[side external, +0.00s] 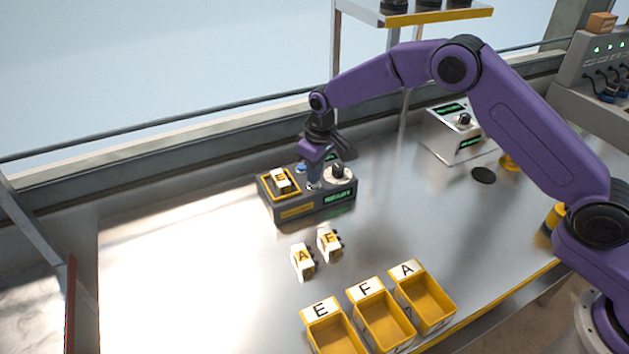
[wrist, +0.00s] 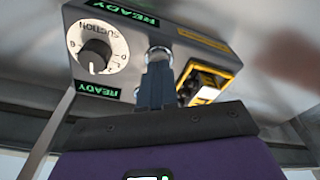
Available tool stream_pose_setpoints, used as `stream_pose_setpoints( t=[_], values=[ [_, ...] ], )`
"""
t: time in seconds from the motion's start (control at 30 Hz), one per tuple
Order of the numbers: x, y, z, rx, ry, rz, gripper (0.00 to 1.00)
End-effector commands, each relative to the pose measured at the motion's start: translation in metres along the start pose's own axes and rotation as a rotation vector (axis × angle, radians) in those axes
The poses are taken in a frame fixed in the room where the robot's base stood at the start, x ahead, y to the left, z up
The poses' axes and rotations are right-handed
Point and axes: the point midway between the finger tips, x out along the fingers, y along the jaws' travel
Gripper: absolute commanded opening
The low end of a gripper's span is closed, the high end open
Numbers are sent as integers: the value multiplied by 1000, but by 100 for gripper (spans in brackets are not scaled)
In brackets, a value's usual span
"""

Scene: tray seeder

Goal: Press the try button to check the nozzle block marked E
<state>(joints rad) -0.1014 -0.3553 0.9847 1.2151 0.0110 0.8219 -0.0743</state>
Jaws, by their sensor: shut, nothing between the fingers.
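The test station (side external: 312,208) is a dark grey box on the bench. The nozzle block marked E (side external: 281,180) sits in the yellow-framed seat at its left; in the wrist view the block (wrist: 205,91) is partly hidden by my gripper. My gripper (side external: 314,184) points down at the middle of the box, between the seat and the suction dial (side external: 338,173). It is shut and empty. In the wrist view its fingertips (wrist: 157,62) reach a round metal-rimmed button (wrist: 159,53), mostly covered by them; contact cannot be told. The green displays (wrist: 122,14) read READY.
Blocks marked A (side external: 302,262) and F (side external: 329,244) lie on the bench in front of the box. Yellow bins marked E (side external: 320,310), F (side external: 366,287) and A (side external: 406,269) stand nearer the front. A white box with a dial (side external: 452,140) stands behind right. The bench's left is clear.

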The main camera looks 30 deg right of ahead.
Motion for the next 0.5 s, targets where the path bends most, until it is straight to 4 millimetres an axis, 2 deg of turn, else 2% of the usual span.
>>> stream_pose_setpoints(
  t=[0.5],
  values=[
    [6, 0, 1, 0, -1, 0, 0]
  ],
)
